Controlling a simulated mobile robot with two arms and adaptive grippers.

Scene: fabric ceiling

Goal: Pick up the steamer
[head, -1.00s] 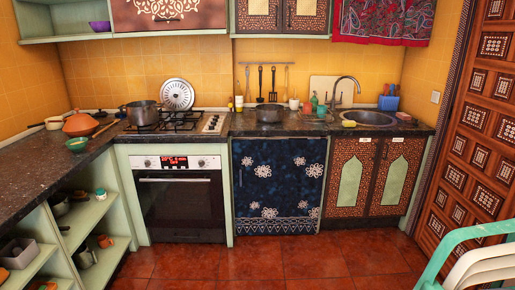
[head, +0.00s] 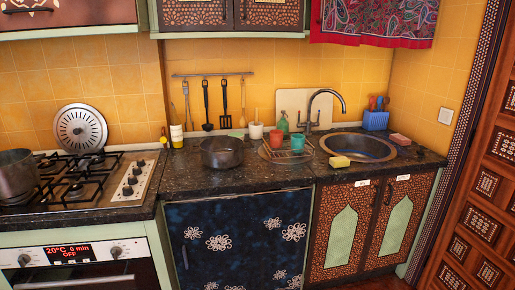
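A round silver perforated disc (head: 80,129), which looks like a steamer, stands tilted against the yellow tiles at the back of the stove. It is at the left of the head view, and its lower edge is near the back burner. I cannot tell whether it touches the stove top. A grey pot (head: 17,174) on the stove is cut off by the left edge. A dark pot (head: 222,152) sits on the counter right of the stove. Neither of my grippers is in view.
The gas stove (head: 78,182) has knobs on its right side. A dish rack (head: 287,152) with a red cup (head: 276,139) stands left of the sink (head: 358,147). A yellow sponge (head: 340,161) lies by the sink. The counter front (head: 225,184) is clear.

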